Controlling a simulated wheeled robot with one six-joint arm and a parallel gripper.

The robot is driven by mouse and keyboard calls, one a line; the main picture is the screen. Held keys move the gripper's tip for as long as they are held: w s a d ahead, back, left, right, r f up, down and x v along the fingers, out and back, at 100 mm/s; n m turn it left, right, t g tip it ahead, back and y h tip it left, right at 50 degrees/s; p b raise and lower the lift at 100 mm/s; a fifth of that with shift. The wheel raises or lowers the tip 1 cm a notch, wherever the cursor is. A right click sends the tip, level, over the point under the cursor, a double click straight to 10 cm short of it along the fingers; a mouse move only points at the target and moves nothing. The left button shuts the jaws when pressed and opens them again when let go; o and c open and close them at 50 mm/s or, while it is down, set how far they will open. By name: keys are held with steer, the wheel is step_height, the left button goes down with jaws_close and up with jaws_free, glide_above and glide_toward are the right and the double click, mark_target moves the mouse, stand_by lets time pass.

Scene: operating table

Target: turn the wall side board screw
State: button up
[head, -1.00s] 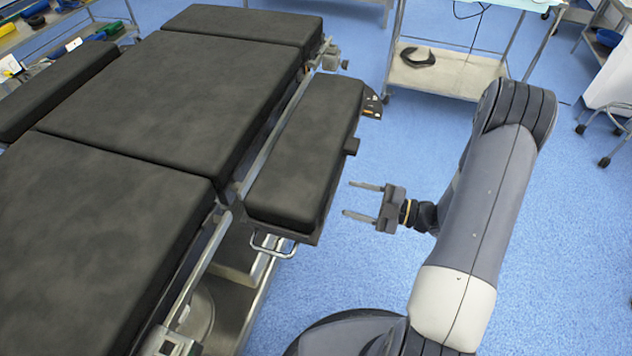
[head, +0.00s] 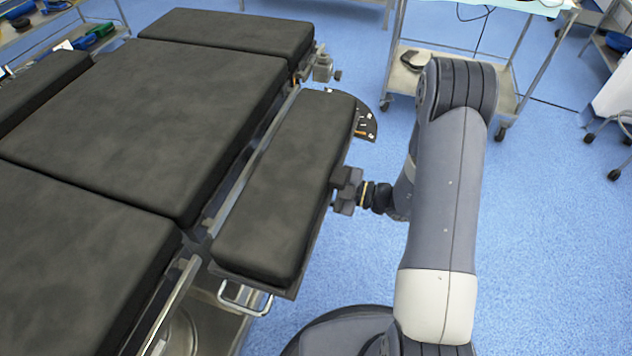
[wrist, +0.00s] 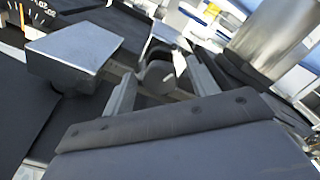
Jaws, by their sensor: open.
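The side board (head: 285,190) is a long dark padded panel along the right side of the operating table. My gripper (head: 345,190) is at the board's right edge in the head view, and its fingertips are hidden there. In the wrist view my gripper (wrist: 161,72) is open, with one finger on each side of a dark round knob (wrist: 158,78), which looks like the screw. I cannot tell whether either finger touches it. A grey block (wrist: 75,52) sticks out left of the fingers.
A dark angle scale (head: 367,122) sticks out at the board's far end. A metal loop handle (head: 245,303) is at its near end. A wheeled cart (head: 408,78) stands behind my arm.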

steer(key=shift+c, duration=0.6)
steer(key=c, duration=0.9)
